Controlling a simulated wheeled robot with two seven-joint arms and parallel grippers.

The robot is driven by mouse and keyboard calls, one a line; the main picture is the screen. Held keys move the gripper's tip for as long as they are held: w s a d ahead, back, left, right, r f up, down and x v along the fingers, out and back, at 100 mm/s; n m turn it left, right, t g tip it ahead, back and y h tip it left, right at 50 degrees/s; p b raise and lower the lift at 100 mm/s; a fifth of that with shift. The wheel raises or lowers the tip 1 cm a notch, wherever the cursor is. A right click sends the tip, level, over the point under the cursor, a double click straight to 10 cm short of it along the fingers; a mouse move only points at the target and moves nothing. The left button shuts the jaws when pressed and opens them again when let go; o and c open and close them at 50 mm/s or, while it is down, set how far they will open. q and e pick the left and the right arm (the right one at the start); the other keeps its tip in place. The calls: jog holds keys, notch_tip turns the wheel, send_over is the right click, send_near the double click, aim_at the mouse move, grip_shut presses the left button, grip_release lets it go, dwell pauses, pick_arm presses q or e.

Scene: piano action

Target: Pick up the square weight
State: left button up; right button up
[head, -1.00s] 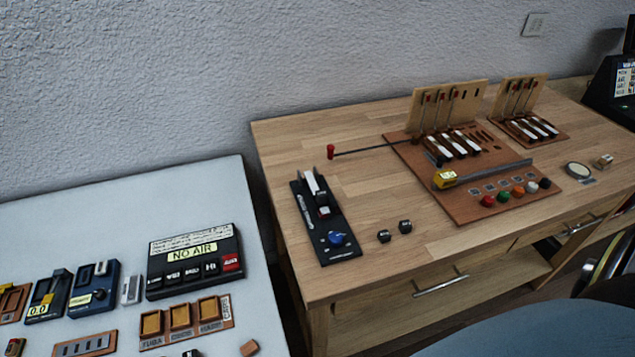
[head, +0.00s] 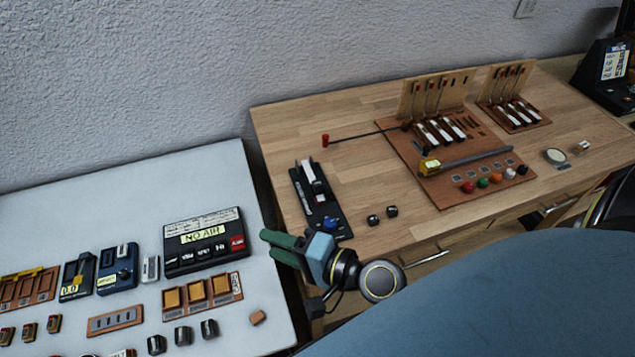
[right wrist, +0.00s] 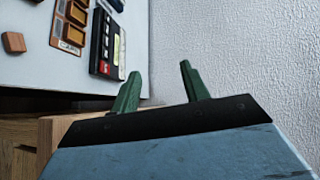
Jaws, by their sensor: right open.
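Two small dark square-looking blocks (head: 382,216) lie side by side on the front left of the wooden table. Several dark small pieces (head: 183,335) stand near the front of the white table, and a small brown square block (head: 258,317) lies to their right. I cannot tell which of these is the square weight. My right gripper (head: 267,244) is open and empty, over the gap between the two tables, beside the black NO AIR box (head: 204,241). In the right wrist view its green fingers (right wrist: 160,72) are apart with nothing between them. My left gripper is out of view.
The wooden table (head: 285,120) carries a black panel with a blue knob (head: 322,200) and a brown key-action board (head: 465,190). The white table (head: 120,200) holds a tray with three compartments (head: 202,292) and small devices. Its back part is clear.

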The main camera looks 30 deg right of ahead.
aim_at(319, 185)
jog(key=w+d+r+m+t+h+p, duration=0.15)
jog(key=d+m+h, duration=0.4)
jog(key=m, duration=0.55)
jog(key=w+d+m+t+h, duration=0.2)
jog(key=d+m+h, duration=0.4)
jog(key=m, duration=0.5)
jog(key=w+d+f+m+g, duration=0.1)
jog(key=w+f, duration=0.1)
jog(key=w+d+f+m+g, duration=0.1)
jog(key=w+d+f+m, duration=0.1)
jog(key=w+d+f+m+g, duration=0.1)
jog(key=w+f+m, duration=0.1)
jog(key=shift+d+f, duration=0.3)
jog(key=shift+f+b+x, duration=0.2)
jog(key=shift+b+x, duration=0.1)
jog(key=shift+x, duration=1)
jog(key=shift+f+b+x, duration=0.15)
jog(key=shift+b+x, duration=0.15)
jog(key=shift+x, duration=1)
jog(key=shift+s+a, duration=0.1)
grip_shut()
